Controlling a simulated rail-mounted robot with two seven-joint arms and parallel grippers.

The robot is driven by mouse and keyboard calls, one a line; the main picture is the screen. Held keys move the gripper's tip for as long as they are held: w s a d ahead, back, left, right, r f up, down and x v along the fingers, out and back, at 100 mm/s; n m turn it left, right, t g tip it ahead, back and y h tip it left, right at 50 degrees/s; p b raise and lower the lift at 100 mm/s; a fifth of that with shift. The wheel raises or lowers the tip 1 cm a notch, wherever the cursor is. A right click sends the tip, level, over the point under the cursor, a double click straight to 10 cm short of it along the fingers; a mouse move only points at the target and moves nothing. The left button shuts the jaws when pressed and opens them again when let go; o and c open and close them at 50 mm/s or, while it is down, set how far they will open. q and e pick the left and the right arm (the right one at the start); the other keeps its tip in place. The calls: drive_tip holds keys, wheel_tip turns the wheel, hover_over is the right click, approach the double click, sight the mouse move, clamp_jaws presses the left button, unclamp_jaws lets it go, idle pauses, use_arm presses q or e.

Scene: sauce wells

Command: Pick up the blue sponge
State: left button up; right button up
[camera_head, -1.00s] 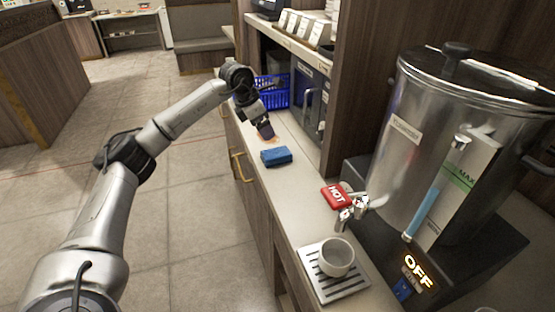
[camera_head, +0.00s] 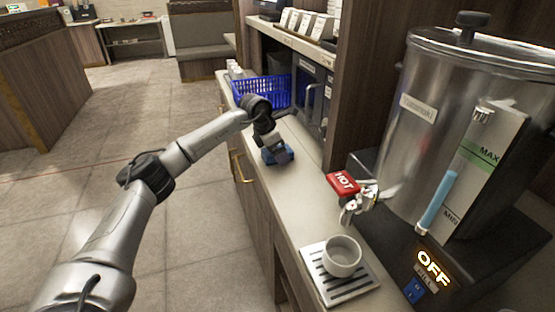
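The blue sponge (camera_head: 268,156) lies on the light counter, partly hidden by my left gripper. My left gripper (camera_head: 284,158) points down right over the sponge, its fingertips at the sponge's top or near side. Whether the fingers are open or shut, and whether they touch the sponge, I cannot tell. My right gripper is not in view.
A blue basket (camera_head: 262,92) stands on the counter behind the gripper. Nearer, a white cup (camera_head: 342,256) sits on a slatted drip tray (camera_head: 349,291) beside a large metal urn (camera_head: 440,130) with a red HOT tap (camera_head: 343,184). The counter (camera_head: 300,200) between sponge and tray is clear.

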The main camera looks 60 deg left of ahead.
use_arm(q)
drive_tip(key=shift+w+f, duration=0.1)
drive_tip(key=shift+f, duration=0.2)
drive_tip(key=shift+f+p, duration=0.1)
drive_tip(key=shift+p, duration=0.2)
drive_tip(key=shift+c, duration=0.3)
drive_tip(key=shift+f, duration=0.1)
drive_tip(key=c, duration=0.9)
drive_tip(key=shift+c, duration=0.2)
drive_tip(key=shift+b, duration=0.3)
wheel_tip(320, 180, up, 29)
drive_tip(key=p, duration=1.2)
drive_tip(key=shift+f, duration=0.2)
